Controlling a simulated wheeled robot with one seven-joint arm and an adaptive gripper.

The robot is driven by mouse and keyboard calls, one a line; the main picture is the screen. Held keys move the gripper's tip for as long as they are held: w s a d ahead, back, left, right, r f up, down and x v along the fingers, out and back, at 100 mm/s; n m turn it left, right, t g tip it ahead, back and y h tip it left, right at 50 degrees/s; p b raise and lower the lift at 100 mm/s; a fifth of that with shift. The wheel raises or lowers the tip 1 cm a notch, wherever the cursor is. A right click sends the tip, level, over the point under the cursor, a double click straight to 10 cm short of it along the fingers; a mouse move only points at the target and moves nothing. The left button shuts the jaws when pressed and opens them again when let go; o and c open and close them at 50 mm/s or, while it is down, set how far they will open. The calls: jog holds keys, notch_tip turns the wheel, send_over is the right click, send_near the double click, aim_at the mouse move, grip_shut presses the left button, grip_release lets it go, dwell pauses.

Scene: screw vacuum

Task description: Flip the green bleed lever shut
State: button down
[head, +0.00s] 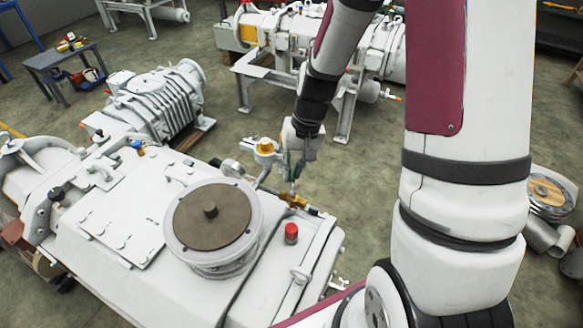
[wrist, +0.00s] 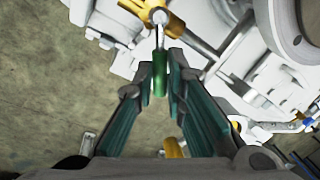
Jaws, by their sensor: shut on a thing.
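The green bleed lever (wrist: 160,74) shows in the wrist view as a green sleeve on a pale rod, at the top middle. The rod runs up to a round pale end beside a brass valve body (wrist: 174,21). My gripper (wrist: 162,84) is shut on the green sleeve, with one teal-padded finger on each side. In the head view my gripper (head: 291,168) reaches down at the machine's far right edge, above the brass valve (head: 293,199). The lever is mostly hidden there by the fingers.
The large white pump housing (head: 158,258) fills the lower left, with a brown round cover (head: 211,216) and a red cap (head: 291,232) near the valve. A yellow-topped fitting (head: 264,147) stands just left of my gripper. Open floor (head: 360,185) lies to the right.

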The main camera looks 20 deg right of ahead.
jog(key=shift+s+d+m+t+h+p, duration=0.1)
jog(key=shift+s+d+m+t+p, duration=0.2)
jog(key=shift+m, duration=0.8)
jog(key=shift+s+d+m+t+h+p, duration=0.1)
jog(key=shift+s+d+m+p, duration=0.25)
jog(key=shift+m, duration=0.75)
jog(key=shift+s+d+m+t+h+p, duration=0.1)
jog(key=shift+s+d+m+t+p, duration=0.2)
jog(key=shift+m, duration=0.8)
jog(key=shift+d, duration=0.15)
jog(key=c, duration=1.6)
grip_release()
jog(key=shift+c, duration=0.2)
jog(key=v, duration=1.2)
jog(key=shift+w, duration=0.2)
